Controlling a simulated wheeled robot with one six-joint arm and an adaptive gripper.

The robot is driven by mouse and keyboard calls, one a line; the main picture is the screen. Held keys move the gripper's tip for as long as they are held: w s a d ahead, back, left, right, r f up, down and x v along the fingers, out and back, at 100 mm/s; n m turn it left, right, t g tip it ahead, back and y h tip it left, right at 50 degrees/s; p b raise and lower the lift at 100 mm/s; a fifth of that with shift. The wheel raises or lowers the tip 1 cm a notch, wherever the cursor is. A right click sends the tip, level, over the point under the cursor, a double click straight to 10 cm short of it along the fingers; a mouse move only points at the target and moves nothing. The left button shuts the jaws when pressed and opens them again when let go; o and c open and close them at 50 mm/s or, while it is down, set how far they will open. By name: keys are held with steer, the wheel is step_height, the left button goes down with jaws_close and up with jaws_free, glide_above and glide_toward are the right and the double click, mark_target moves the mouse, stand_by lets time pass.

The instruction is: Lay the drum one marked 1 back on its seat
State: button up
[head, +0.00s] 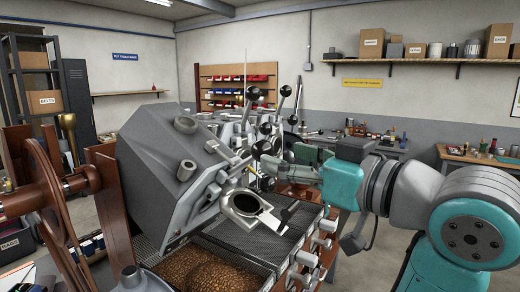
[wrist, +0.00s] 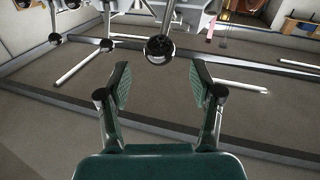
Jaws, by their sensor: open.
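A large grey drum housing (head: 168,165) stands tilted at the left of the head view, the nearest of a row of drums. No number 1 is legible on it. My gripper (head: 278,164) reaches in from the right, just right of this drum. In the wrist view my gripper (wrist: 160,82) is open, with two green-padded fingers apart and nothing between the pads. A black ball knob (wrist: 160,49) on a metal rod shows just beyond the fingertips, roughly centred between them. It is not clear which drum this knob belongs to.
Coffee beans (head: 215,272) lie in a tray below the near drum. A round metal spout (head: 246,206) projects over a dark grate. Several levers with black knobs stand behind. A brown wheel (head: 40,190) is at the left. A bench (head: 470,155) stands at the far right.

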mark_target(271, 153)
steer(key=shift+x, duration=3.2)
jaws_close()
